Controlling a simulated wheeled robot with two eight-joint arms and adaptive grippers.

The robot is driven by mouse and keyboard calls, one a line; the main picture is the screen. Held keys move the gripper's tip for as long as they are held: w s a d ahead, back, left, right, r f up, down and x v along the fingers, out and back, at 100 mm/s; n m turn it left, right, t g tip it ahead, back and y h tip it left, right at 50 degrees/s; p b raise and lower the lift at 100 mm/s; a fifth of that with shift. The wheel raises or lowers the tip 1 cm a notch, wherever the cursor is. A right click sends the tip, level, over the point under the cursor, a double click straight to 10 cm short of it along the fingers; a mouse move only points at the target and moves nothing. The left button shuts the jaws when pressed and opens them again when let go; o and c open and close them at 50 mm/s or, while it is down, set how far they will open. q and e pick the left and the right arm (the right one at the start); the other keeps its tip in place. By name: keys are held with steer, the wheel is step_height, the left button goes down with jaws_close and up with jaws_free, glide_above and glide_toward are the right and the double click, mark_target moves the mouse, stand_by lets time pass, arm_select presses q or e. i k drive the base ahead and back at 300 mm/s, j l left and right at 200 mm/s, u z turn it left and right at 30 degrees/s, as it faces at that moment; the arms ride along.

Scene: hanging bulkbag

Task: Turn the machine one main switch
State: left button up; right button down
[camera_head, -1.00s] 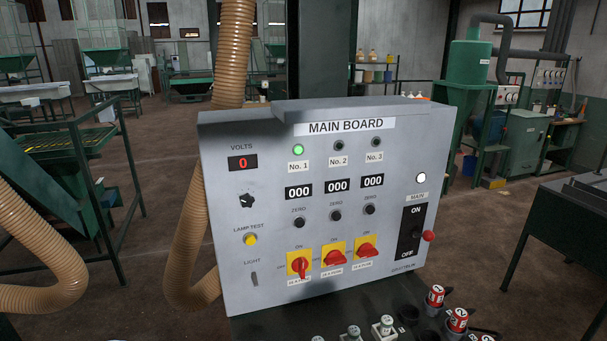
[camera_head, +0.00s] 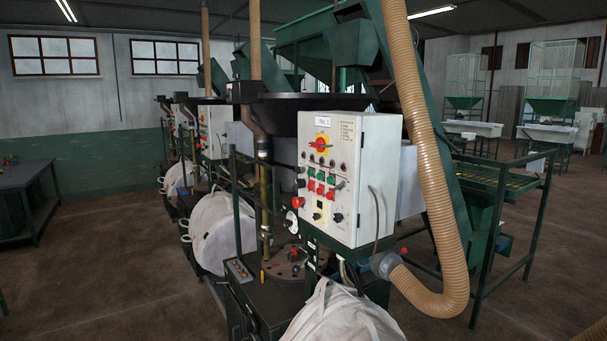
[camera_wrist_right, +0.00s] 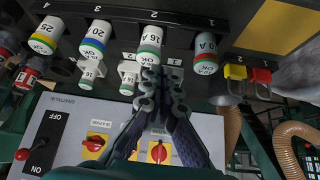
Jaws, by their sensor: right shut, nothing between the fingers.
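In the head view, a machine's pale control box (camera_head: 345,180) carries a red rotary switch (camera_head: 320,144) on a yellow plate, below a small label that seems to read No. 1. The handle's setting is too small to tell. In the right wrist view, my right gripper (camera_wrist_right: 162,82) is shut and empty in front of the main board (camera_wrist_right: 70,112). Its fingers pass close beside a red-and-yellow rotary switch (camera_wrist_right: 159,151); I cannot tell if they touch. Another such switch (camera_wrist_right: 95,143) is to the left. My left gripper is not in view.
A row of fuses (camera_wrist_right: 148,45) lies just beyond my right fingertips. The board's ON/OFF lever (camera_wrist_right: 40,145) is at the left. In the head view, a ribbed hose (camera_head: 428,160) hangs right of the control box, white bags (camera_head: 222,232) stand left, and floor (camera_head: 110,260) is clear.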

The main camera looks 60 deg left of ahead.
mark_target(316, 145)
steer(key=u, duration=1.95)
